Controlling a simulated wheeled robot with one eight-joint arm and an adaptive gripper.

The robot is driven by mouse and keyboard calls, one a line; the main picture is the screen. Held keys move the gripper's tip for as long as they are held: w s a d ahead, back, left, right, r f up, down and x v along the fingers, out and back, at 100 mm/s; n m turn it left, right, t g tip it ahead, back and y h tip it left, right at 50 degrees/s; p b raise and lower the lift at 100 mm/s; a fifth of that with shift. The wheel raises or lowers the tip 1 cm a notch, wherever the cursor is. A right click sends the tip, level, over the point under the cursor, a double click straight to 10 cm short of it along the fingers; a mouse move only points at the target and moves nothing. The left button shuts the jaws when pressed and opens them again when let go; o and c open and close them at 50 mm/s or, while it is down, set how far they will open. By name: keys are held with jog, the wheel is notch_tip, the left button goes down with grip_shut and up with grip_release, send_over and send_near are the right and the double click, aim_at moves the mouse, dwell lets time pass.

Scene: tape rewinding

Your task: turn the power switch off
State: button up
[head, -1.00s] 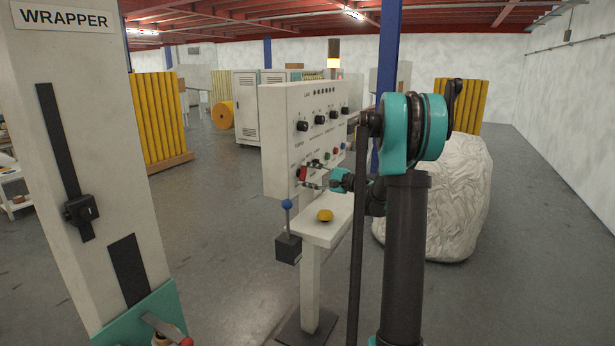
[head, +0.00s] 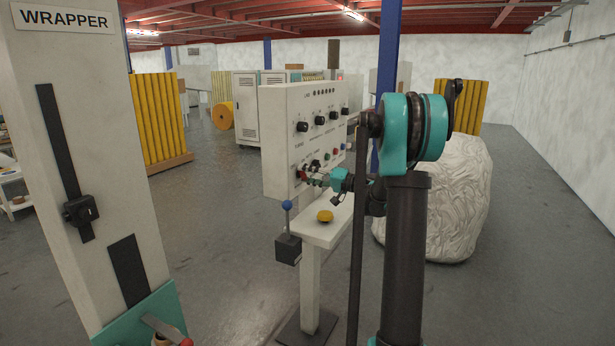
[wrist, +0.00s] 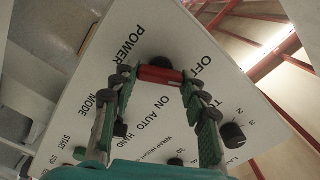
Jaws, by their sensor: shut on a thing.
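The power switch has a red handle (wrist: 160,75) on a round black base, on the panel face in the wrist view. The word POWER is beside it, with OFF and ON printed nearby. My gripper (wrist: 159,82) is shut on the red handle, with one fingertip at each end of it. In the head view the red handle (head: 302,175) shows at the lower left of the white control panel (head: 280,130), partly hidden by my gripper (head: 308,178). The handle's exact setting is hard to read.
Black knobs (head: 320,120) line the panel's upper row. A black knob (wrist: 232,134) is close to my right finger. A wrapped load (head: 462,195) stands behind my arm.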

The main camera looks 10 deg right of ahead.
jog(key=shift+n, duration=1.6)
jog(key=shift+s, duration=0.1)
jog(key=o, duration=1.2)
jog(key=shift+c, duration=0.2)
jog(key=v, duration=1.2)
